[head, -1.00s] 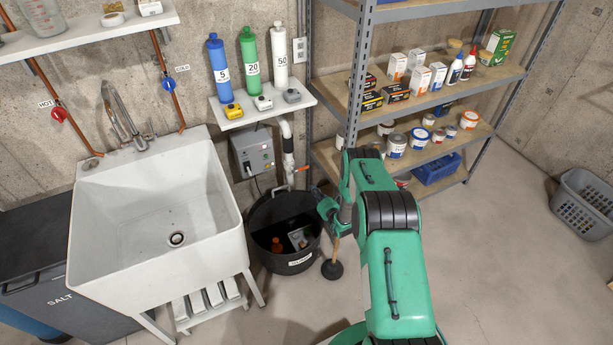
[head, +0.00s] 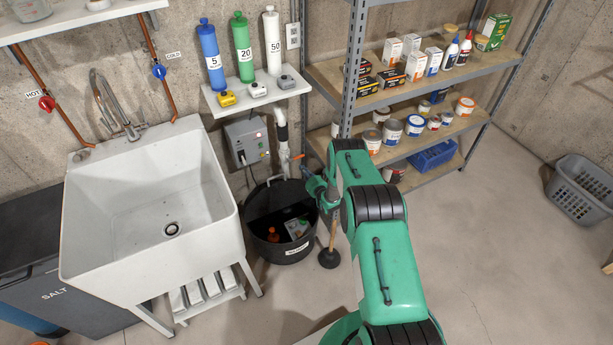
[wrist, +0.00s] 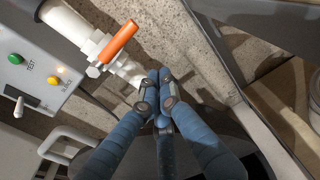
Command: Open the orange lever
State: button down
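The orange lever (wrist: 118,42) sits on a white valve and pipe (wrist: 128,72) in the wrist view, slanting up to the right. In the head view the lever (head: 298,157) is a small orange mark on the pipe above the black tub. My gripper (wrist: 158,82) has blue fingers with their tips together and nothing visible between them. In the wrist view the tips are below and right of the lever, with a visible gap to it. In the head view my gripper (head: 316,185) is beside the tub, partly hidden by my arm.
A grey control box (head: 248,140) with buttons and a switch is left of the pipe. The black tub (head: 262,235) stands below, with a plunger (head: 329,257) beside it. Metal shelving (head: 345,110) is close on the right. The sink (head: 150,215) is left.

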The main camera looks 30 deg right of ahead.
jog(key=shift+w+r+b, duration=0.2)
jog(key=shift+w+r, duration=0.15)
jog(key=shift+r, duration=0.6)
jog(key=shift+w+r+b, duration=0.2)
jog(key=shift+w+r, duration=0.1)
jog(key=shift+r, duration=0.6)
jog(key=shift+d+r+n+h, duration=0.15)
jog(key=shift+r+n+h, duration=0.2)
jog(key=shift+n, duration=0.95)
